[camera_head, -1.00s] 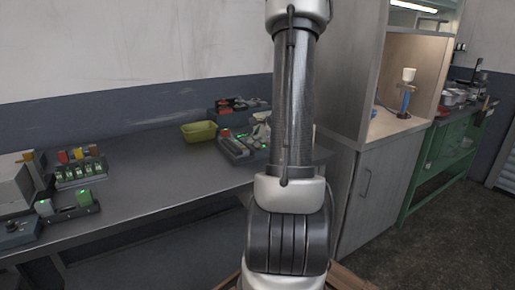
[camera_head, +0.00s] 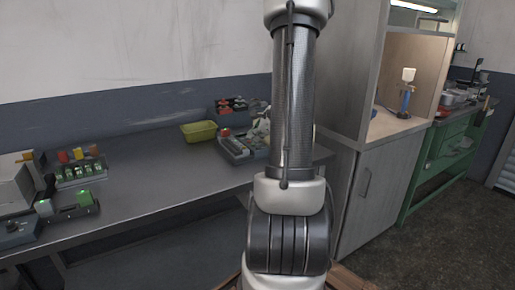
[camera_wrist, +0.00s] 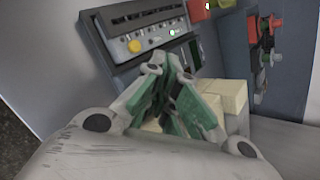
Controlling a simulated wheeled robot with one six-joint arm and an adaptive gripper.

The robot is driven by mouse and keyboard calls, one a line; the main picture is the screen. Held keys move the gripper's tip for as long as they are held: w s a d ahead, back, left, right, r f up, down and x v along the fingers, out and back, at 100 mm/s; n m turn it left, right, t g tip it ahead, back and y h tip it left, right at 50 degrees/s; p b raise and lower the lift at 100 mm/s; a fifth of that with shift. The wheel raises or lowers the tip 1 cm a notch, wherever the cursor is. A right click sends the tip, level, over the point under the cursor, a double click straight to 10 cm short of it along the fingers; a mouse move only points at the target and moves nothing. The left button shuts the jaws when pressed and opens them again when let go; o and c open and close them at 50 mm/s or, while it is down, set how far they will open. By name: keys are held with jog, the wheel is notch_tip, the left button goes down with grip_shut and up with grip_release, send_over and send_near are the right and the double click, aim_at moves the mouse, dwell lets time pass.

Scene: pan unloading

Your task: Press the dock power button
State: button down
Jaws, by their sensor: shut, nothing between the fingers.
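The dock (camera_head: 236,155) is a dark grey unit with a control panel, on the bench left of my arm. A red part (camera_head: 225,132) shows at its left end. In the wrist view, the dock panel (camera_wrist: 122,24) lies beyond my fingers, with a round yellow button (camera_wrist: 134,46), small lit green lights and a red block (camera_wrist: 197,9). I cannot tell which part is the power button. My gripper (camera_wrist: 172,66) is shut and empty, its green-padded fingertips over the near edge of the dock. I cannot tell whether they touch it. In the head view, my arm hides part of the dock.
Pale blocks (camera_wrist: 227,94) sit close beside my fingers. A yellow-green bin (camera_head: 198,131) stands left of the dock. The middle of the bench (camera_head: 150,180) is clear.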

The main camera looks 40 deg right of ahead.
jog(key=shift+r, duration=2.75)
jog(key=s+a+f+n+g+y, duration=0.2)
jog(key=s+a+n+g+y, duration=0.15)
jog(key=s+a+n, duration=0.75)
jog(key=s+a+r+n+h, duration=0.1)
jog(key=s+a+r+n, duration=0.3)
jog(key=a+n, duration=0.3)
jog(key=s+a+r+n+g+h, duration=0.1)
jog(key=s+a+r+n+h, duration=0.1)
jog(key=s+a+r+n, duration=0.2)
jog(key=s+a+n, duration=0.3)
jog(key=a+n, duration=0.1)
jog(key=n, duration=0.1)
jog(key=shift+r, duration=0.15)
